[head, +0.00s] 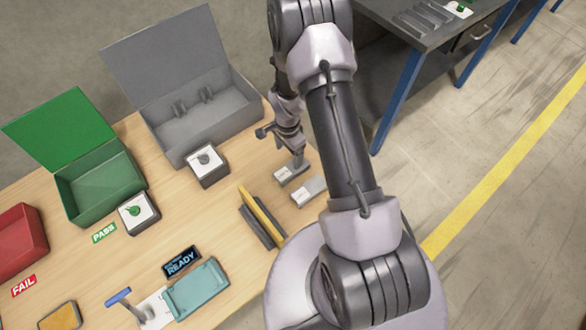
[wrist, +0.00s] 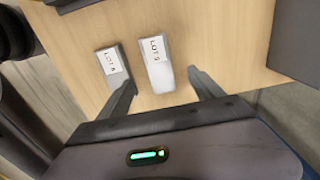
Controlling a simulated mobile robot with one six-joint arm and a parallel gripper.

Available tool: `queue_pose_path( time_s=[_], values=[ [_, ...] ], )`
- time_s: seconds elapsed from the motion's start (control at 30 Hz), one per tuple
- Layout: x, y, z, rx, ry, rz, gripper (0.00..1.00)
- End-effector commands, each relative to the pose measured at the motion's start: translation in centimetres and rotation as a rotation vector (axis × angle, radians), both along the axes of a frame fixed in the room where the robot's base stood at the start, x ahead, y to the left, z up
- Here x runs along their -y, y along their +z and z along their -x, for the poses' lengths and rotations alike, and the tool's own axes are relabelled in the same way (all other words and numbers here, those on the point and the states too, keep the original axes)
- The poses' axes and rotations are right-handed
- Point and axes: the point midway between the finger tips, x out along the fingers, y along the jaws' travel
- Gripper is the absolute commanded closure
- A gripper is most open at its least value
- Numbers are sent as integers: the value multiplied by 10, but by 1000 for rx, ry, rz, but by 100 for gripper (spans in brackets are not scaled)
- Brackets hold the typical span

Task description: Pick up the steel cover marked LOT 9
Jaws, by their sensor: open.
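Two steel covers lie side by side on the wooden table, each with a white label. In the wrist view, the right cover (wrist: 158,72) has a label starting "LOT"; its last character is too small to read surely, as is that of the left cover (wrist: 113,68). They also show in the head view, one nearer (head: 309,190) and one farther (head: 284,178). My gripper (wrist: 164,88) is open and empty, its fingers on either side of the right cover in the wrist view. The left fingertip is close to the left cover; contact cannot be told.
A yellow plate in a dark stand (head: 262,219) rises left of the covers. A grey open box (head: 215,127), a green box (head: 98,185), a red box (head: 18,240) and a teal fixture (head: 195,290) are on the table. Bare wood surrounds the covers.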

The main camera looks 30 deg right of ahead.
Motion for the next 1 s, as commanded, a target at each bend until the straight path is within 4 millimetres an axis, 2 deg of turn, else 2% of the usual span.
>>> queue_pose_path(
  time_s=[0.03, 0.1, 0.33, 0.53, 0.6, 0.77, 1.0],
  values=[
    [0, -18, 0, -1, -1, -1, 24],
    [0, -32, 0, -1, -1, -1, 24],
    [2, -54, 1, 0, -1, 0, 24],
    [5, -94, 4, -1, 0, -1, 24],
    [5, -98, 3, 1, 0, 0, 24],
    [5, -96, 3, 2, 0, 0, 24],
    [5, -95, 3, 1, 0, 0, 71]
  ],
)
